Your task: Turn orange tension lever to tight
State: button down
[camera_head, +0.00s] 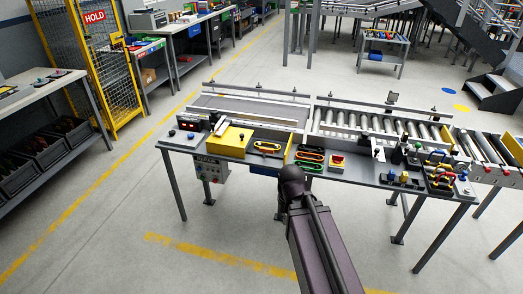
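A narrow bench (340,172) stands along the front of a conveyor. An elongated orange-yellow handle (267,147) lies on its left half, beside a yellow box (229,141). It may be the orange tension lever, but it is too small to be sure, and I cannot read any tight mark. Several green and red elongated handles (309,158) sit just to its right. My dark arm reaches up from the bottom, and its rounded end shows in front of the bench's middle. My gripper's fingers do not show.
A red knob on a yellow base (337,162) and trays of small coloured parts (440,178) are on the bench's right half. The roller conveyor (380,128) runs behind. A yellow mesh guard (85,60) stands at left. The floor (140,205) left of the bench is clear.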

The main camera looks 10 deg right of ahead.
aim_at(264, 150)
jog(key=z, duration=0.05)
jog(key=i, duration=0.95)
jog(key=u, duration=0.05)
